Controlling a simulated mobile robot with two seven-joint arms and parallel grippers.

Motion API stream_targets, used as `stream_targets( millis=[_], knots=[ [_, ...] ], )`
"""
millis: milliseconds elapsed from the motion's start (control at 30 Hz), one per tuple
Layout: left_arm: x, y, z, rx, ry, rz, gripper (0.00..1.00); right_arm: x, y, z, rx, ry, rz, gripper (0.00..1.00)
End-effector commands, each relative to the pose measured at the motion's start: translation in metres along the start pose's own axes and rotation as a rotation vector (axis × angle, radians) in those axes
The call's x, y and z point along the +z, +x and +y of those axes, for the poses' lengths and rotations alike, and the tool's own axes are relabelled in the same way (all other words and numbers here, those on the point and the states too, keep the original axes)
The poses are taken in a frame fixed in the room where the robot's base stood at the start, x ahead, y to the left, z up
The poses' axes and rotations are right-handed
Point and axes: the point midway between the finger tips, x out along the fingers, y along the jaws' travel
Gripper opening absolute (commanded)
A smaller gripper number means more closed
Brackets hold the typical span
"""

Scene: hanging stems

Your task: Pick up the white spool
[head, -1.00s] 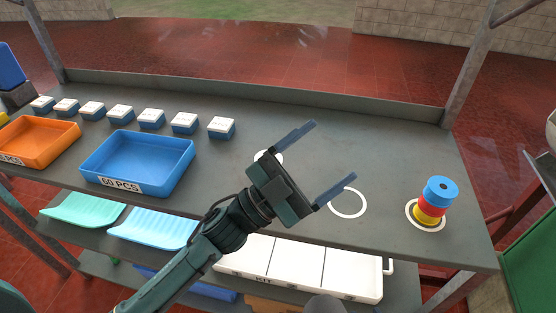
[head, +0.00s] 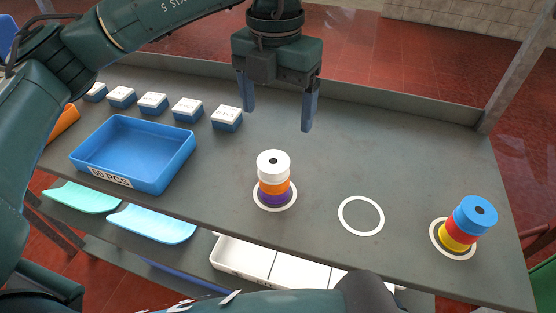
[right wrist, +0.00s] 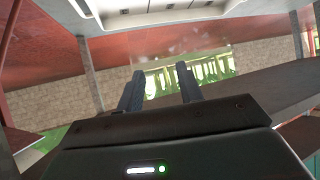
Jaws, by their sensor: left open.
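The white spool (head: 273,163) sits on top of an orange spool (head: 274,187) and a purple spool (head: 276,199). This upright stack stands inside a white ring on the grey table (head: 320,160). My left gripper (head: 278,117) is open and empty, fingers pointing down. In the picture it is above and behind the stack, apart from it. My right gripper (right wrist: 159,90) shows in the right wrist view with its fingers apart and nothing between them.
A second stack with a blue spool (head: 475,214) on top, then red and yellow, stands at the right. An empty white ring (head: 361,216) lies between the stacks. A blue tray (head: 180,165) and several white-topped boxes (head: 227,119) are at left. A raised edge runs along the back.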

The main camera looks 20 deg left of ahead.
Motion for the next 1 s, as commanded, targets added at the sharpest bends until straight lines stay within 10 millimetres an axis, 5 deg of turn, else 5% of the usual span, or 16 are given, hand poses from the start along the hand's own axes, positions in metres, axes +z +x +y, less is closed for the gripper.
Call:
stream_targets(
  millis=[400, 1000],
  knots=[
    [0.001, 0.065, 0.004, 0.013, -0.007, 0.000, 0.81, -0.001, -0.004, 0.001, 0.002, 0.000, -0.014, 0.36],
    [0.007, 0.126, 0.012, 0.011, -0.005, -0.003, 0.81, -0.003, -0.006, 0.010, 0.029, 0.009, -0.041, 0.36]
  ],
)
